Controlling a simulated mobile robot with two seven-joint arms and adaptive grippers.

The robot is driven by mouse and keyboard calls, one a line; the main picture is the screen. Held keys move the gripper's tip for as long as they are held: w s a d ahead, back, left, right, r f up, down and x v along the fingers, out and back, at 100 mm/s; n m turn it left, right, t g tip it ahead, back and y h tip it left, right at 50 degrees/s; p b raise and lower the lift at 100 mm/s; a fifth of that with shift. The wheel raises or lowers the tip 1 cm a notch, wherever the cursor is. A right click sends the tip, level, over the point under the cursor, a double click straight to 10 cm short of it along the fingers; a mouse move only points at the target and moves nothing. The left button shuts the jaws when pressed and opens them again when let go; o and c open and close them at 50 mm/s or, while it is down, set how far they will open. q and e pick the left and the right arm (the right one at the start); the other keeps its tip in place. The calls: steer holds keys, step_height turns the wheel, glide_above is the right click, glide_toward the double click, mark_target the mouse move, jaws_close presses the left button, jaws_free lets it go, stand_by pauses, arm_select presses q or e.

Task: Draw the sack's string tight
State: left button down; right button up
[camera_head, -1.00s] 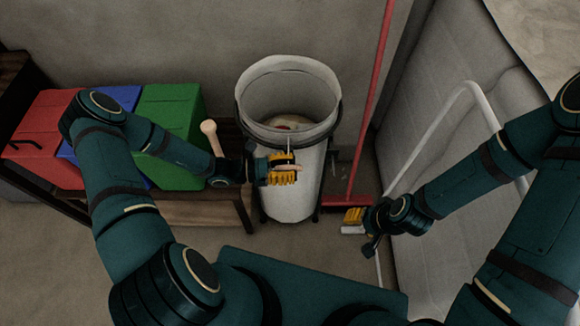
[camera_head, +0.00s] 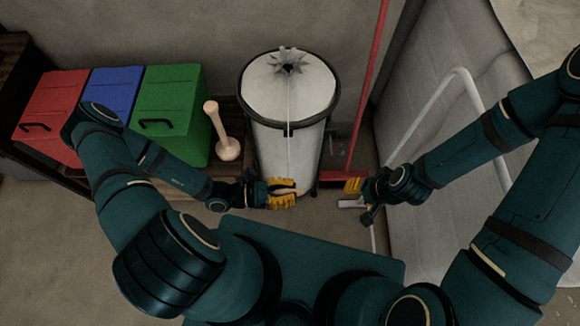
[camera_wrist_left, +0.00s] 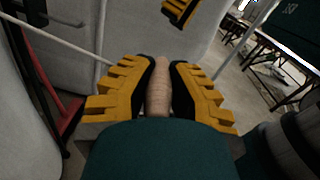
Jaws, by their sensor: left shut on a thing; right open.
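The white sack (camera_head: 265,95) hangs in a round black-rimmed stand at the centre. Its top is gathered into folds around a small dark star-shaped hole. The thin pale string (camera_head: 289,150) runs straight down the front. My left gripper (camera_head: 283,193) is low in front of the sack, shut on a wooden toggle, which shows between its yellow fingers in the left wrist view (camera_wrist_left: 158,92). My right gripper (camera_head: 355,186) is open, right of the sack and apart from it; its yellow fingers also show in the left wrist view (camera_wrist_left: 180,10).
Red (camera_head: 50,115), blue (camera_head: 110,90) and green (camera_head: 172,110) bins stand on a low wooden bench at the left, with a wooden mallet-like tool (camera_head: 222,135) beside them. A red broom (camera_head: 365,100) leans behind the stand. A white rail (camera_head: 425,120) and grey padded surface are at right.

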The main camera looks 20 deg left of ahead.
arm_select(q)
steer(key=shift+s+d, duration=0.1)
steer(key=shift+s, duration=0.2)
steer(key=c, duration=1.1)
jaws_free()
steer(key=v, duration=1.2)
